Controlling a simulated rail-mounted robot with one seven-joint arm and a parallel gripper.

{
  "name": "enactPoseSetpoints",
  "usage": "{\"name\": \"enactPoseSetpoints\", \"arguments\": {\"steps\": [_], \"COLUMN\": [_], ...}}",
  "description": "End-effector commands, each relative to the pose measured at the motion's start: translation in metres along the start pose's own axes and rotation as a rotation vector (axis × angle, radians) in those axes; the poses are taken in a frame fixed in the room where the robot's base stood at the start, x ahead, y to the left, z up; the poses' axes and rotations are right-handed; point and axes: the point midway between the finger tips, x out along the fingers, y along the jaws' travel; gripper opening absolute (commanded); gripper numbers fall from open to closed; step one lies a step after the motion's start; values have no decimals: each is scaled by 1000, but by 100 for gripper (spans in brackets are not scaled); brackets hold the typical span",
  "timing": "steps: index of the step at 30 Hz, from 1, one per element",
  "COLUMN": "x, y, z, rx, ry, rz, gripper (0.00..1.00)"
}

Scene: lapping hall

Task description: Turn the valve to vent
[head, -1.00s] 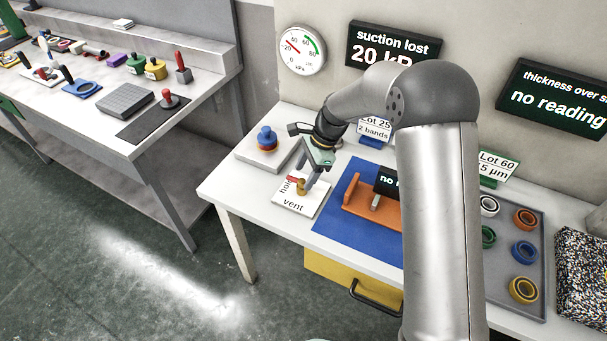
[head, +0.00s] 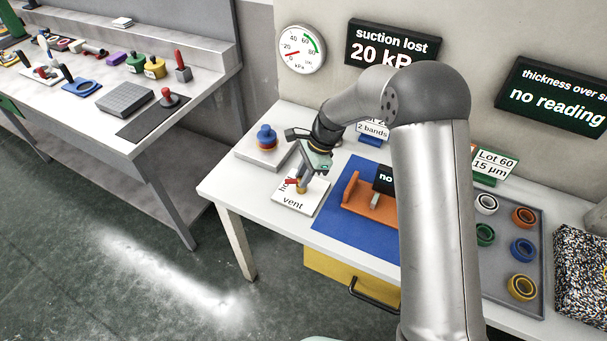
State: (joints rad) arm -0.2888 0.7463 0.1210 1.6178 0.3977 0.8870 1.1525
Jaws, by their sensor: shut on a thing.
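The valve (head: 300,198) has a brass-coloured body and a red handle, and sits on a white plate (head: 285,203) on the white table. The plate is lettered "vent" on its front side and partly hidden "hold" on its left side. My gripper (head: 304,184) reaches down from the upper right and is shut on the valve handle. The fingers cover part of the handle, so its exact angle is hard to tell. The round gauge (head: 302,49) on the wall has its red needle low on the left, near the bottom of its scale.
A sign (head: 392,42) reads "suction lost 20 kP", partly covered by my arm. A blue mat (head: 335,227) with an orange fixture (head: 378,213) lies right of the valve. A blue-knobbed piece (head: 266,138) stands behind left. A grey tray (head: 523,213) of rings lies further right.

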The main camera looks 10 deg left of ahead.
Motion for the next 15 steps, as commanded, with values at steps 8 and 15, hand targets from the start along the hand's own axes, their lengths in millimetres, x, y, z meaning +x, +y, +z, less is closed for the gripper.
{"name": "enactPoseSetpoints", "arguments": {"steps": [8,15], "x": [-2,-1], "y": [-6,-7], "z": [3,4], "rx": [-100,-281], "ry": [0,1], "rz": [25,99], "gripper": [0,0]}}
